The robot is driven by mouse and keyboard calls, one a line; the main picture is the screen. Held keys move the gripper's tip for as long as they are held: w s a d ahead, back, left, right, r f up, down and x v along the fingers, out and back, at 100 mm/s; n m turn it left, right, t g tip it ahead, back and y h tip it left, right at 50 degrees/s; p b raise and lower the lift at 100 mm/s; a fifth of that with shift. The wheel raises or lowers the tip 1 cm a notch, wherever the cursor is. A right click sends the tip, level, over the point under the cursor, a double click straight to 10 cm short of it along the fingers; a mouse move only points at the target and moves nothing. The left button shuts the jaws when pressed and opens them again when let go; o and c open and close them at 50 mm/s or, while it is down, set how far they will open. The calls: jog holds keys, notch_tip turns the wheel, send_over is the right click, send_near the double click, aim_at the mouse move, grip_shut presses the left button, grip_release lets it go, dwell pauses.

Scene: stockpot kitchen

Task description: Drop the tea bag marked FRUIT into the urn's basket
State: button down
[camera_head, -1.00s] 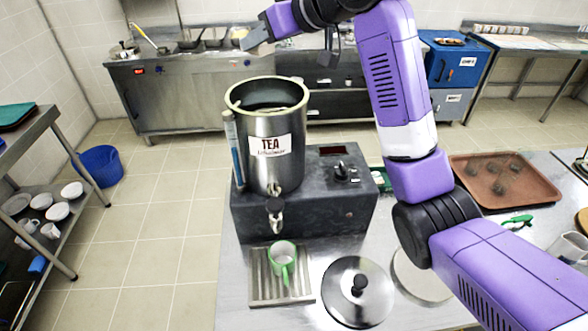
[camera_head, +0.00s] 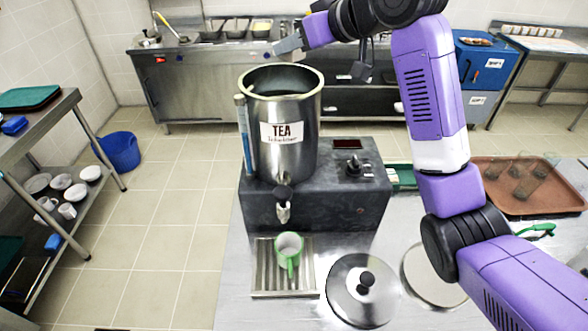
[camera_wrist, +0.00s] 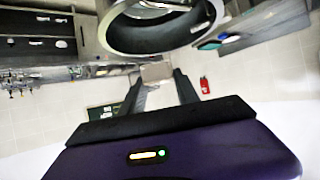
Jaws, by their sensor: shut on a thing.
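The steel urn (camera_head: 290,150) with a TEA label stands on a dark base at centre, its top open. Its dark inside shows, but I cannot make out the basket clearly. My gripper (camera_head: 287,48) is above and just behind the urn's rim in the head view. In the wrist view my gripper (camera_wrist: 157,78) is shut on a small pale tan piece (camera_wrist: 156,71), taken as the tea bag; its marking cannot be read. The urn's round rim (camera_wrist: 115,40) shows at the top of the wrist view, apart from the fingertips.
A brown tray (camera_head: 540,203) with several dark glasses is at right.

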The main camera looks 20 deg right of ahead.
jog(key=c, duration=0.8)
grip_release()
jog(key=b+v, duration=0.2)
jog(key=v, duration=0.5)
jog(key=shift+s+d+r, duration=0.1)
jog(key=shift+s+r, duration=0.1)
jog(key=shift+s, duration=0.15)
